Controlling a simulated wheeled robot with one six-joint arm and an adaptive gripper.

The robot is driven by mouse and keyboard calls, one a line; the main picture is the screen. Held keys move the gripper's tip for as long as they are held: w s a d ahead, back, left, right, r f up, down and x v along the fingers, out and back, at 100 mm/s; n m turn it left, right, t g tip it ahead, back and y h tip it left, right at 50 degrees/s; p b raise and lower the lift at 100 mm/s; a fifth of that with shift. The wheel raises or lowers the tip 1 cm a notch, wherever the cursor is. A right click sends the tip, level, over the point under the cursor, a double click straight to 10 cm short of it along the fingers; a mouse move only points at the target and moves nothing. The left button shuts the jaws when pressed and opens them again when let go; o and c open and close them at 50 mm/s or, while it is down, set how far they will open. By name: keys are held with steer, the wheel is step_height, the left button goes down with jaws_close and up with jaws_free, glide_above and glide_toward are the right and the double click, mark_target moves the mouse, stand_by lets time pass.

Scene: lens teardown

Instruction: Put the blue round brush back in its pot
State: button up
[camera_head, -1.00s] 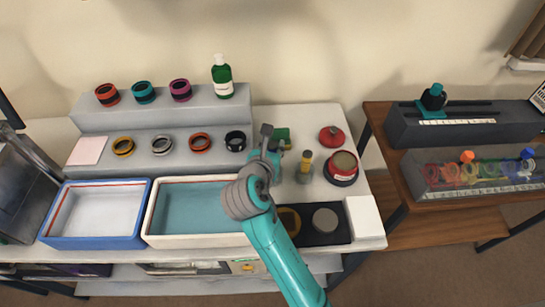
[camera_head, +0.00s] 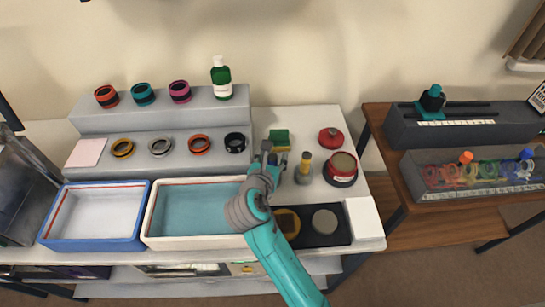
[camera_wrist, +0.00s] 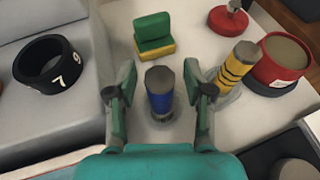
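The blue round brush (camera_wrist: 160,92) has a dark grey top and a blue body. In the wrist view it stands about upright between my gripper's fingers, with a gap on each side. A grey rim, apparently its pot (camera_wrist: 159,116), shows around its lower end; I cannot tell how deep it sits. My gripper (camera_wrist: 160,98) is open around the brush and not touching it. In the head view my gripper (camera_head: 273,157) is over the bench, right of the cream tray, and mostly hides the brush.
A yellow brush (camera_wrist: 238,66) stands in a grey pot close on the right. A green and yellow sponge (camera_wrist: 154,36) lies behind. A red tin (camera_wrist: 281,64) is farther right. A black ring (camera_wrist: 46,64) sits on the step at left. The cream tray (camera_head: 152,211) is at left.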

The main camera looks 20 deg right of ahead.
steer(key=shift+r, duration=0.1)
steer(key=shift+s+a+r, duration=0.15)
steer(key=shift+s, duration=0.05)
steer(key=v, duration=1.1)
steer(key=shift+s+a, duration=0.15)
steer(key=shift+s, duration=0.1)
steer(key=shift+r, duration=0.15)
